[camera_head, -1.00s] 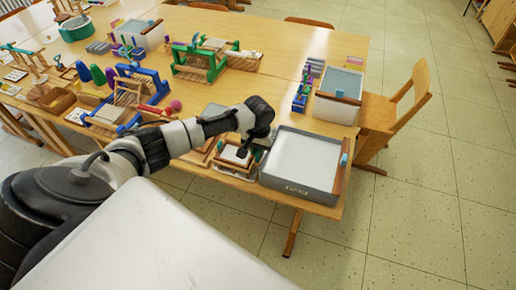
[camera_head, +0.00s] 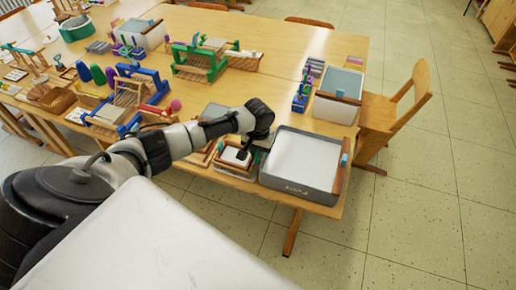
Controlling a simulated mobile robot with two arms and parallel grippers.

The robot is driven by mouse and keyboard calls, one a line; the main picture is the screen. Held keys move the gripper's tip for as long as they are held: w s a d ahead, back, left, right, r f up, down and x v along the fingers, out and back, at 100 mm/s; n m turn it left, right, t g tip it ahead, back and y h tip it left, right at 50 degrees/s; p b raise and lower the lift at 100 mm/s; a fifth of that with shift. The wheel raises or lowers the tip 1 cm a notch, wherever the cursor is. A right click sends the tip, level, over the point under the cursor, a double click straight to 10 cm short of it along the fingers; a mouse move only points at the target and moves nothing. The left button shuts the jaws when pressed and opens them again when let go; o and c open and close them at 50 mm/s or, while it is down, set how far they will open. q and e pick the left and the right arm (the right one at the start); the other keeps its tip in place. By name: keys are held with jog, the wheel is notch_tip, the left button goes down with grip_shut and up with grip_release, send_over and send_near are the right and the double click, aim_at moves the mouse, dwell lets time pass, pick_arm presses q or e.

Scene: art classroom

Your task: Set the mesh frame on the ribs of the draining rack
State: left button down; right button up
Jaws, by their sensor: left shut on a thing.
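My left gripper (camera_head: 243,152) is at the front edge of the table, just left of a grey tub. It is shut on the small wooden mesh frame (camera_head: 228,160), which has a pale middle. My gripper and forearm hide part of the frame. Light wooden pieces lie under and beside the frame, and I cannot clearly make out the ribs of the draining rack among them. I cannot tell whether the frame touches what is below it. My right gripper is not in view.
The grey tub (camera_head: 299,189) with a pale filling stands close on the right. A second tub (camera_head: 336,110) stands behind it, near a wooden chair (camera_head: 400,110). Blue (camera_head: 113,126) and green (camera_head: 187,68) frames stand further left and back. Bare table lies behind my wrist.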

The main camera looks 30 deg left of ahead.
pick_arm(q)
jog(key=c, duration=1.1)
grip_release()
jog(key=shift+o, duration=0.2)
jog(key=shift+r, duration=0.4)
notch_tip(320, 180, up, 10)
jog(key=shift+a+b, duration=0.2)
jog(key=shift+b, duration=0.1)
jog(key=shift+s, duration=0.1)
